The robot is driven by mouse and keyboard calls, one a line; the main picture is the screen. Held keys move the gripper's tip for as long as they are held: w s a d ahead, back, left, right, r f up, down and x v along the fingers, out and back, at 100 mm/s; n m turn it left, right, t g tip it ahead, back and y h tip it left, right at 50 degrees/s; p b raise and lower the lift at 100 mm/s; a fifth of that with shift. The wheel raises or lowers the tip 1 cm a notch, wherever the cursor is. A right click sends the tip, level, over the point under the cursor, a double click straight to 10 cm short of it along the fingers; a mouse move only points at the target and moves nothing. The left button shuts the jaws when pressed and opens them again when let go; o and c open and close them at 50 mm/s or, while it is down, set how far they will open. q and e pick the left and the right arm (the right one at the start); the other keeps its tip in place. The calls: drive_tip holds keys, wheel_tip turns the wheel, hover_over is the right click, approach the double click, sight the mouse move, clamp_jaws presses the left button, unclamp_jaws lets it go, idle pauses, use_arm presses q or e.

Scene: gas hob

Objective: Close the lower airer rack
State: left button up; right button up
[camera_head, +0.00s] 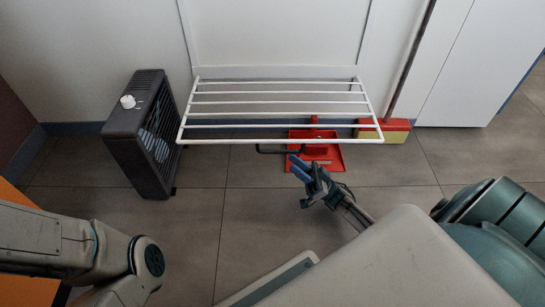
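The white wire airer rack (278,98) is folded out from the wall and lies roughly flat, with several parallel bars. Only this one rack shows. My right gripper (298,168) has blue fingertips and appears just below the rack's front bar in the picture, right of the bar's middle. Its fingers point up and to the left, and no contact with the rack shows. The fingertips look close together, and I cannot tell whether they are open or shut. My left arm comes in at the lower left, but its gripper is out of view.
A dark fan heater (145,133) stands on the floor close to the rack's left side. A red dustpan (318,155) lies below the rack. A broom with a red and yellow head (392,130) leans at the right. The tiled floor in front is clear.

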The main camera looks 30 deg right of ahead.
sight(279, 152)
drive_tip(key=b+x, duration=0.2)
drive_tip(key=x, duration=0.4)
drive_tip(key=shift+w+a+r, duration=0.15)
drive_tip(key=shift+a+r, duration=0.05)
drive_tip(key=shift+w+a+r, duration=0.15)
drive_tip(key=shift+r, duration=0.2)
clamp_jaws()
